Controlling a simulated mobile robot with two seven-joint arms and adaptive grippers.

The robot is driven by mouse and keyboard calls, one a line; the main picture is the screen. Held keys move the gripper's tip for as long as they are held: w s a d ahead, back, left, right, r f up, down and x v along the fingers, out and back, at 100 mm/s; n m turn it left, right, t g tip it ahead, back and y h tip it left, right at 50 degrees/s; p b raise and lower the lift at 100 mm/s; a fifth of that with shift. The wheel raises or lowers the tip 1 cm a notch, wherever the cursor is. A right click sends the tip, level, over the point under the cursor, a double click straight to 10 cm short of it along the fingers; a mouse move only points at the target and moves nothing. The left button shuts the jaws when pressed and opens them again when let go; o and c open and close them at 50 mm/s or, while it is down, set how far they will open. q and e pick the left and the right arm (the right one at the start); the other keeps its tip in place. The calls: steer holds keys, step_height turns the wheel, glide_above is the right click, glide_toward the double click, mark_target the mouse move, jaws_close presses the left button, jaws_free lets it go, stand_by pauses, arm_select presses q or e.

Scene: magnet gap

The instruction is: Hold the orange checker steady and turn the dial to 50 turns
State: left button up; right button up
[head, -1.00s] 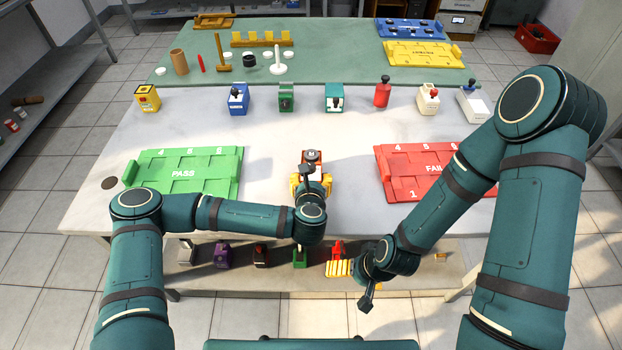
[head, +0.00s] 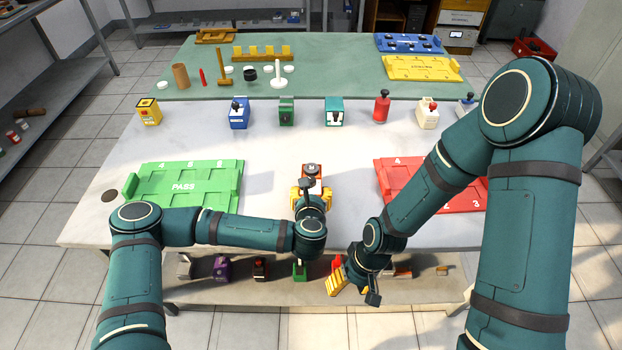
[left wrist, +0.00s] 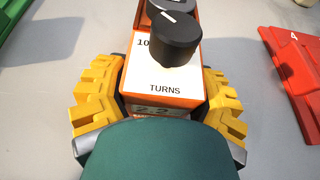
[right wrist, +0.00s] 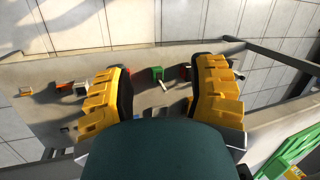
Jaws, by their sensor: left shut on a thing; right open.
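The orange checker (left wrist: 193,70) stands on the white table, an orange box with a white top. A black knob (left wrist: 174,40) rises from its top above the word TURNS, with "10" printed to its left. A dark round part with a white mark (left wrist: 170,8) sits behind it, cut by the frame edge. In the head view the checker (head: 312,172) is at the table's front middle. My left gripper (left wrist: 160,95) is shut on the checker, one yellow finger on each side. My right gripper (head: 337,282) is open and empty, in front of the table and right of the checker.
The green PASS tray (head: 185,187) lies left of the checker, and the red FAIL tray (head: 400,190) lies right. Several devices stand in a row behind. A lower shelf (right wrist: 60,85) with small objects runs under the table's front. The table between the checker and the row is clear.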

step_height(320, 180, up, 4)
steer(key=n+g+h, duration=0.2)
steer(key=n, duration=0.1)
step_height(320, 180, up, 20)
steer(key=t+h, duration=0.1)
steer(key=t, duration=0.3)
glide_above(311, 179)
steer(key=shift+m, duration=0.4)
step_height(311, 179, down, 12)
steer(key=shift+r, duration=0.2)
jaws_close()
